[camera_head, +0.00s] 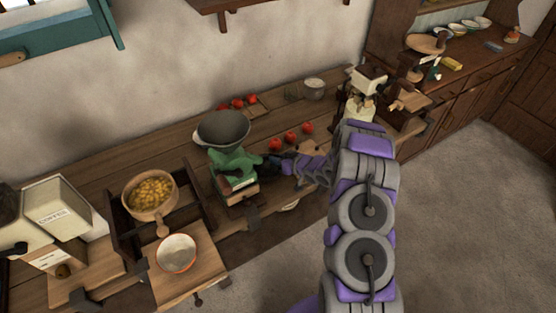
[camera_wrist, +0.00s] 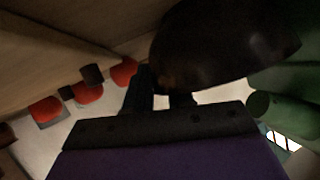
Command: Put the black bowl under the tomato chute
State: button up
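The black bowl (camera_wrist: 225,45) fills the upper middle of the wrist view as a dark rounded shape, right at my gripper's fingers. My gripper (camera_wrist: 160,92) shows two dark fingers with a small light gap between them; their tips meet the bowl's edge. I cannot tell whether they grip it. In the head view my gripper (camera_head: 272,163) is low, just right of a green machine (camera_head: 232,166) with a dark hopper (camera_head: 222,128). The bowl is not clear there. I cannot tell which part is the tomato chute.
Several tomatoes (camera_head: 290,138) lie on the worktop behind my gripper, with more on a board (camera_head: 256,106). A wooden pot of yellow pieces (camera_head: 151,190) and a pale bowl (camera_head: 177,252) stand left. A cream machine (camera_head: 360,100) stands right. Floor at right is clear.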

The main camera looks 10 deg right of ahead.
jog(key=o, duration=0.4)
jog(key=shift+c, duration=0.2)
jog(key=shift+h, duration=0.3)
jog(key=v, duration=0.4)
jog(key=p+v, duration=0.1)
jog(key=v, duration=0.3)
jog(key=p+v, duration=0.1)
jog(key=v, duration=0.3)
jog(key=shift+w+d+r, duration=0.15)
jog(key=shift+w+d, duration=0.05)
jog(key=shift+d, duration=0.3)
jog(key=s+d+r+m+g+h, duration=0.1)
jog(key=s+d+r+g+h, duration=0.15)
jog(key=s+r+h, duration=0.4)
jog(key=s+d+r+m+g+h, duration=0.1)
jog(key=s+d+r+g+h, duration=0.2)
jog(key=r, duration=0.7)
jog(key=s+a+r+g+y, duration=0.1)
jog(key=s+a, duration=0.4)
jog(key=s, duration=0.6)
jog(key=s+a+r+m+g+y, duration=0.1)
jog(key=s+a+r+g, duration=0.2)
jog(key=s, duration=0.8)
jog(key=s+a+r+g+y, duration=0.1)
jog(key=s+a+r+g, duration=0.2)
jog(key=s, duration=0.9)
jog(key=a+r, duration=0.2)
jog(key=a, duration=0.1)
jog(key=shift+a+r+m, duration=0.2)
jog(key=shift+a+m, duration=0.2)
